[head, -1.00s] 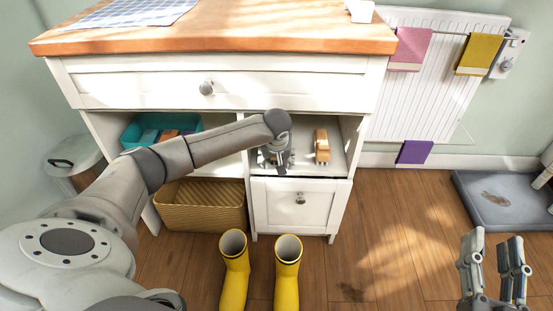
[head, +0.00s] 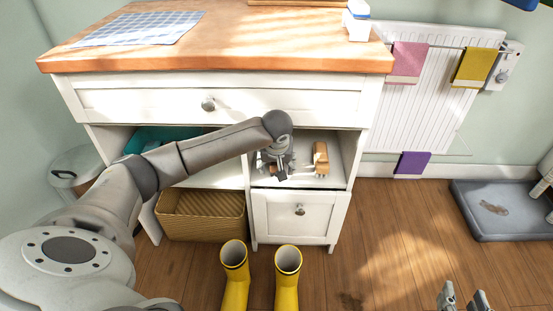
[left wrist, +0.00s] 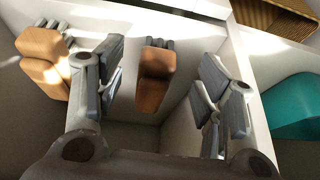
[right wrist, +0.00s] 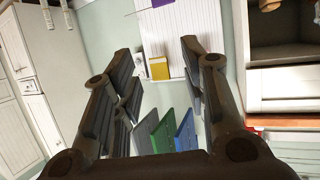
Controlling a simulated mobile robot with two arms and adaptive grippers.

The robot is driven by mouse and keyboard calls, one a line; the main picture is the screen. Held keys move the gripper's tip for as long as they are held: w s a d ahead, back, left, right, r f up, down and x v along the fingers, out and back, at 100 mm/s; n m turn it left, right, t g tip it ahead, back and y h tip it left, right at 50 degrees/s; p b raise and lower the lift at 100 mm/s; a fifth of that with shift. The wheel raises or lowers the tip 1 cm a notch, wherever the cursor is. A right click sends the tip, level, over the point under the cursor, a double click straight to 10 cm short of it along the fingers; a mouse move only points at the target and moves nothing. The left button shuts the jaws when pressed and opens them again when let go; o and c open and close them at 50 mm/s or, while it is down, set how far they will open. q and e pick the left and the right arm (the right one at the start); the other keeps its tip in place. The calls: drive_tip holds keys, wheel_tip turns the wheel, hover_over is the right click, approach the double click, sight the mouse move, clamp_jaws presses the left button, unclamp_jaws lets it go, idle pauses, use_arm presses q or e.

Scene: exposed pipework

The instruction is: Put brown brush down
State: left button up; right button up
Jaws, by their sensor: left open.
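The brown brush (left wrist: 155,85), a brown block with grey bristles, lies in the cabinet's right open compartment (head: 338,146), between the spread fingers of my left gripper (left wrist: 165,95). The fingers appear apart from it on both sides. In the head view my left gripper (head: 275,168) reaches into that compartment and hides the brown brush. A lighter tan brush (head: 320,158) lies to its right; it also shows in the left wrist view (left wrist: 42,60). My right gripper (head: 464,298) is open and empty, low at the right; its spread fingers show in the right wrist view (right wrist: 160,90).
A drawer (head: 300,212) is below the compartment. A teal bin (head: 140,140) and a wicker basket (head: 200,216) are on the left. Yellow boots (head: 235,272) stand on the floor in front. A radiator (head: 425,100) with cloths and a grey tray (head: 490,222) are at right.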

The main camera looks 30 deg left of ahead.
use_arm(q)
drive_tip(key=s+d+f+m+t+h, duration=0.25)
drive_tip(key=s+d+m, duration=0.2)
drive_tip(key=d, duration=0.75)
drive_tip(key=s+d+f+m+t+h, duration=0.1)
drive_tip(key=s+d+m+h, duration=0.3)
drive_tip(key=d, duration=0.7)
drive_tip(key=s+a+r+t+y, duration=0.1)
drive_tip(key=s+a+r+t, duration=0.1)
drive_tip(key=s+r+t, duration=0.2)
drive_tip(key=s+r, duration=0.3)
drive_tip(key=s, duration=0.3)
drive_tip(key=shift+s+a+r+t, duration=0.2)
drive_tip(key=shift+a+r+t, duration=0.05)
drive_tip(key=shift+a+t, duration=0.15)
use_arm(e)
drive_tip(key=s+f+g, duration=0.1)
drive_tip(key=d+f, duration=0.1)
drive_tip(key=shift+s+f+g+h, duration=0.3)
drive_tip(key=shift+s+g+h, duration=0.05)
drive_tip(key=shift+g+h, duration=0.05)
use_arm(q)
drive_tip(key=shift+y, duration=0.35)
use_arm(e)
drive_tip(key=shift+r, duration=0.1)
